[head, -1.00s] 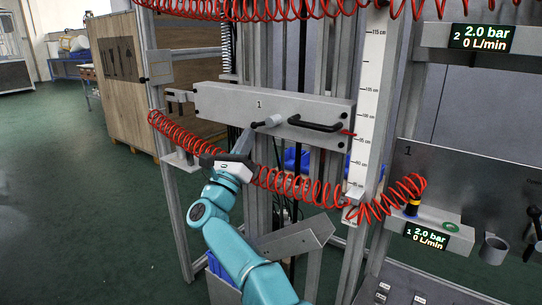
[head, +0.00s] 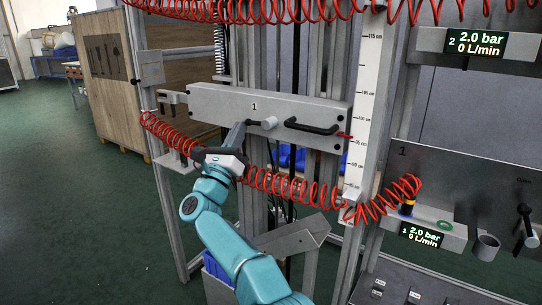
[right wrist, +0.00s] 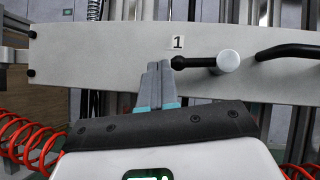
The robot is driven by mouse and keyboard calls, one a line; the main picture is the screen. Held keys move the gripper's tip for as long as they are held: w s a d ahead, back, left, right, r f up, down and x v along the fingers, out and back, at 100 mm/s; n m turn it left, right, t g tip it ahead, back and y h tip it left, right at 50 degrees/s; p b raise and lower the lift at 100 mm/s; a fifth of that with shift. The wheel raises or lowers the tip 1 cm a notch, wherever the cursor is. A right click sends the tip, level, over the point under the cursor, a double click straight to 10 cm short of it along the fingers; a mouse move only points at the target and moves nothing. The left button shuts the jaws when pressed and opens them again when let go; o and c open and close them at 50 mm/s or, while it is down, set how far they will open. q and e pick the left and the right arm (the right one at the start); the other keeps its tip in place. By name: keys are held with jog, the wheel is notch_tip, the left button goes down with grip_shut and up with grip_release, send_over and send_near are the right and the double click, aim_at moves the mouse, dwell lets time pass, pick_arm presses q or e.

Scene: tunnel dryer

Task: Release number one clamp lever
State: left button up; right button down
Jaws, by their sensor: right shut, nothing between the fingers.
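The number one clamp lever (head: 265,123) is a short dark rod with a pale grey knob at its right end. It sits on a grey plate (head: 215,100) marked 1. The lever also shows in the right wrist view (right wrist: 205,62), lying about level with the knob to the right. My right gripper (head: 243,124) is shut and empty, its tips close to the lever's left, dark end. In the right wrist view the shut fingers (right wrist: 159,68) are just left of that end; I cannot tell if they touch. My left gripper is not in view.
A black handle (head: 312,126) is on the plate, right of the lever. A coiled red hose (head: 290,187) runs below the plate and around my right wrist area. A vertical white scale (head: 364,110) stands to the right. Open green floor lies at left.

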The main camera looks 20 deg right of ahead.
dwell(0.6)
pick_arm(q)
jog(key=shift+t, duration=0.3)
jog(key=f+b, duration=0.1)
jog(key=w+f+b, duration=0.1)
jog(key=b, duration=0.1)
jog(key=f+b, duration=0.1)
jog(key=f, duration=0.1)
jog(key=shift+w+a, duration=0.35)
pick_arm(e)
jog(key=s+a, duration=0.8)
jog(key=s, duration=0.1)
jog(key=shift+s+a+f, duration=0.25)
jog(key=shift+s+a, duration=0.05)
jog(key=shift+a, duration=0.1)
